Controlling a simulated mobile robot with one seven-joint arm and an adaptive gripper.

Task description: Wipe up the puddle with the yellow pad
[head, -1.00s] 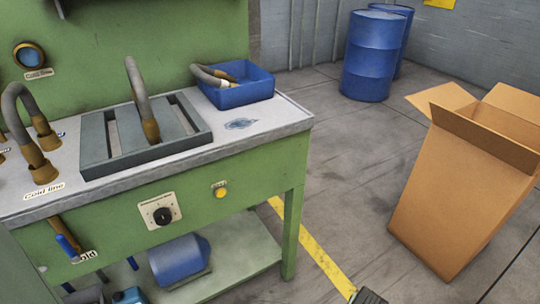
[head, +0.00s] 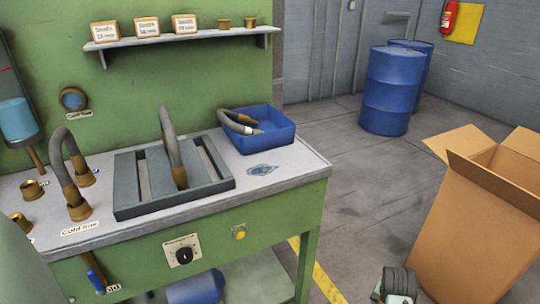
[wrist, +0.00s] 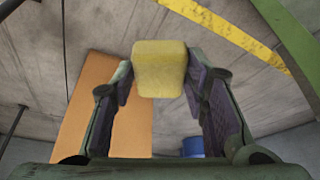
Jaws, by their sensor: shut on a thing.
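The puddle (head: 262,170) is a small bluish patch on the grey bench top (head: 300,160), in front of the blue bin and right of the slotted grey tray. The yellow pad (wrist: 160,68) is held between the fingertips of my gripper (wrist: 160,82) in the wrist view. My gripper is shut on it, with the floor beyond. In the head view, a dark ribbed part of my arm shows at the bottom edge, right of the bench. The pad cannot be made out there.
A blue bin (head: 270,143) holding a hose stands behind the puddle. A slotted tray (head: 140,198) with a curved hose is left of it. An open cardboard box (head: 485,225) stands on the right. Blue drums (head: 388,95) are at the back. Bench top right of the puddle is clear.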

